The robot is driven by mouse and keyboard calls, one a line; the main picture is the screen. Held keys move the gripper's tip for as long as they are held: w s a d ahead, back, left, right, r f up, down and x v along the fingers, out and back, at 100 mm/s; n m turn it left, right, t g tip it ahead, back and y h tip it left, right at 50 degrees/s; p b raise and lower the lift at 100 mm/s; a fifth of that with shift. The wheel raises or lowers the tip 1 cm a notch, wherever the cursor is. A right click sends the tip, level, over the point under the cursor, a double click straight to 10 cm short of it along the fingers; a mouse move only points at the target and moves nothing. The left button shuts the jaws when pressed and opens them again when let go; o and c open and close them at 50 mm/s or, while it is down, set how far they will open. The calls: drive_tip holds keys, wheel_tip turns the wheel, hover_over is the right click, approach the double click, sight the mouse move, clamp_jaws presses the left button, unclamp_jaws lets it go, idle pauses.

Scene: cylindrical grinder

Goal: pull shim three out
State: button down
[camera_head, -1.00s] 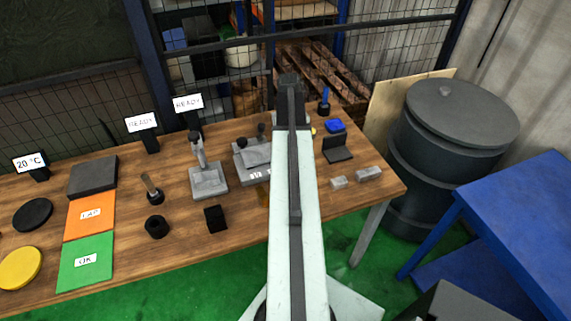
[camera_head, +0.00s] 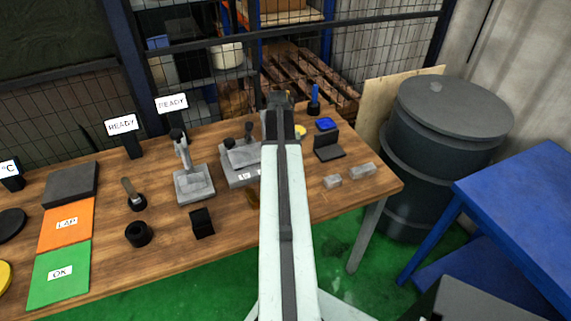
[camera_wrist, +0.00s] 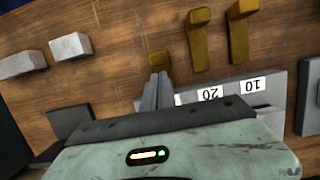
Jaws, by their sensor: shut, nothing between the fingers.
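Several brass-coloured shim tabs show in the wrist view, along a grey holder (camera_wrist: 285,95) with labels reading 10 and 20 and a third label mostly hidden. The first tab (camera_wrist: 239,35) and second tab (camera_wrist: 199,40) stick out clear of my gripper.
Two grey blocks (camera_wrist: 70,47) (camera_wrist: 21,62) lie left of the tabs in the wrist view. In the head view a stand (camera_head: 193,184) and a black block (camera_head: 202,223) are left of the holder. A black angle piece (camera_head: 328,148) stands to the right.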

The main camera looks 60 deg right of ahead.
drive_tip(key=shift+b+x, duration=0.35)
drive_tip(key=shift+x, duration=0.55)
drive_tip(key=shift+s+a, duration=0.1)
drive_tip(key=s+a, duration=0.1)
drive_tip(key=s, duration=0.1)
drive_tip(key=s+a, duration=0.2)
drive_tip(key=p+v, duration=0.9)
drive_tip(key=v, duration=0.1)
drive_tip(key=shift+d+p, duration=0.25)
drive_tip(key=shift+p, duration=0.15)
